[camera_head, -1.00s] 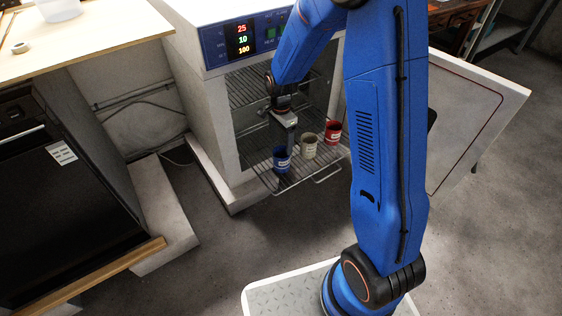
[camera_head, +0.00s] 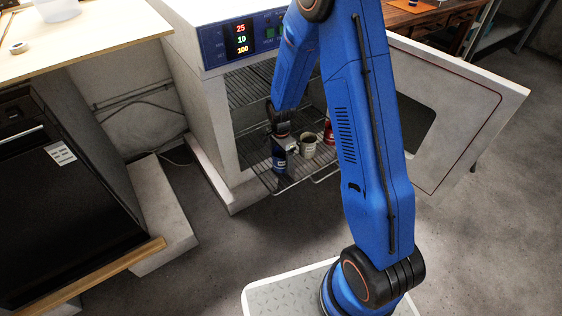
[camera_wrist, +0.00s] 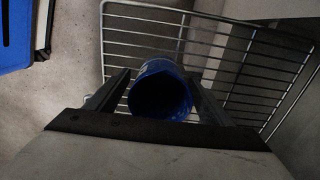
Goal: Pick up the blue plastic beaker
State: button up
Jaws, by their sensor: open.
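The blue plastic beaker (camera_wrist: 160,93) stands on the pulled-out wire rack (camera_wrist: 265,72) of the drying oven. In the head view the blue beaker (camera_head: 279,163) is at the rack's left side, partly covered by my gripper (camera_head: 283,146). In the wrist view its round mouth faces the camera, and the beaker sits between the two fingers of my gripper (camera_wrist: 160,90). The fingers are open, one on each side of it. Whether either finger touches the beaker I cannot tell.
A white beaker (camera_head: 308,146) stands just right of the blue one. A red beaker (camera_head: 328,132) is beyond it, partly hidden by my arm. The oven door (camera_head: 465,110) hangs open at the right. A wooden-topped table (camera_head: 90,50) is at the left.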

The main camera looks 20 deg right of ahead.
jog(key=shift+c, duration=0.3)
jog(key=c, duration=1)
jog(key=shift+c, duration=0.2)
jog(key=shift+r, duration=0.1)
